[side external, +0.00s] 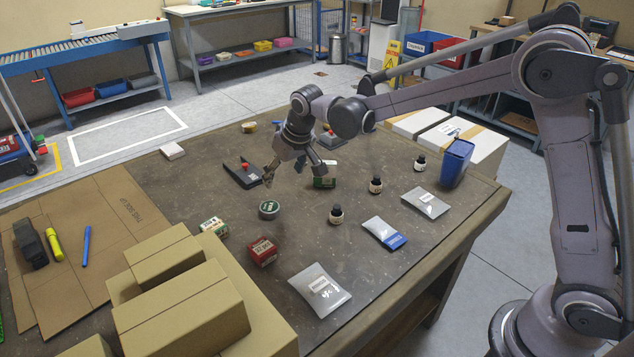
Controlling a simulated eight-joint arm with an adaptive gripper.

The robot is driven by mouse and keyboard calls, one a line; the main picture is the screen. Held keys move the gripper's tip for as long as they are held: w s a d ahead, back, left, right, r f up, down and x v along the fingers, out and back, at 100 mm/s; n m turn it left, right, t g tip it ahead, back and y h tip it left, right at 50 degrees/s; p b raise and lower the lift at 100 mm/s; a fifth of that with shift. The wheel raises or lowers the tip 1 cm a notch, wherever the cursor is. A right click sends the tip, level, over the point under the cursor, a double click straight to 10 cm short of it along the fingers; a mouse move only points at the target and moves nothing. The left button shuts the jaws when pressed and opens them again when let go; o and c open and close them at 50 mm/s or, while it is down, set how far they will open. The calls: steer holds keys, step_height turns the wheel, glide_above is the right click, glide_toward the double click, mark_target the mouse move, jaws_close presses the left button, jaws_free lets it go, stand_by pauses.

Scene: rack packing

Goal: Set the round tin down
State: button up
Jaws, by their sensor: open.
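The round tin (269,210) is a short grey cylinder with a green lid and a white label. It rests flat on the dark table (330,290), in the middle of the work area. My gripper (297,180) hangs above the table, a little above and to the right of the tin in the picture. Its fingers are spread and hold nothing. The gripper and the tin appear apart. No part of the tin is covered by the gripper.
Cardboard boxes (180,310) fill the front left.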

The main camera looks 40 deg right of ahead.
steer(key=s+d+r, duration=0.3)
steer(key=s+r, duration=0.3)
steer(key=s, duration=0.1)
steer(key=s+d+t, duration=0.1)
steer(key=s+d, duration=0.1)
steer(key=s, duration=0.8)
steer(key=s+d+t, duration=0.1)
steer(key=s+d, duration=0.2)
steer(key=s, duration=0.8)
steer(key=shift+s+d+f, duration=0.25)
steer(key=shift+s+f, duration=0.05)
